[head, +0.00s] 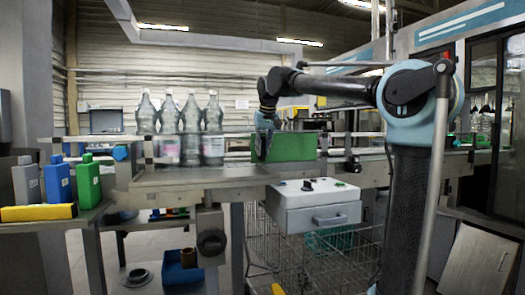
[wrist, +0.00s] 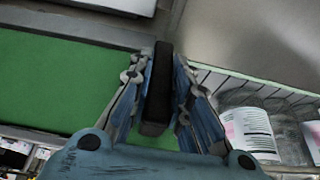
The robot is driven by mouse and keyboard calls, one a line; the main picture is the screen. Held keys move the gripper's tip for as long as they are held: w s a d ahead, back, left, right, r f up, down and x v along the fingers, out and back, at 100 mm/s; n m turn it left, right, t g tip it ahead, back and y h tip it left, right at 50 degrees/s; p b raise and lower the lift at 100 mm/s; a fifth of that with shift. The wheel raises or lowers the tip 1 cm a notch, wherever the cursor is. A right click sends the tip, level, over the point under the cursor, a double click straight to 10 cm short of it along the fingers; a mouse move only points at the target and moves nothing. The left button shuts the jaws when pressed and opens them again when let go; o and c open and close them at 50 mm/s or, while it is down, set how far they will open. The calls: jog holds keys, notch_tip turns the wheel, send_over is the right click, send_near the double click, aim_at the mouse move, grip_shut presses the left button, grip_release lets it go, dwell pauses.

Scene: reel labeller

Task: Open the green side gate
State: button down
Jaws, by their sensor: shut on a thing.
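The green side gate (head: 294,147) is a flat green panel standing upright at the conveyor, right of the bottles. In the wrist view its green face (wrist: 60,85) fills the left side. A dark upright bar, the gate's handle (wrist: 157,85), sits between my fingers at the panel's right end. My gripper (head: 264,148) points down at the left end of the panel. In the wrist view my gripper (wrist: 158,110) has a finger on each side of the handle and is shut on it. In the head view my gripper hides the handle.
Several clear bottles (head: 190,130) stand left of the gate on the conveyor. A white control box (head: 315,205) juts out below, above a wire cart (head: 330,262). Coloured bottles (head: 58,180) and a yellow-black item (head: 38,212) stand on a side table at left.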

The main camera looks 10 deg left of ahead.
jog(key=c, duration=1.5)
grip_release()
jog(key=shift+s, duration=0.1)
jog(key=v, duration=1.2)
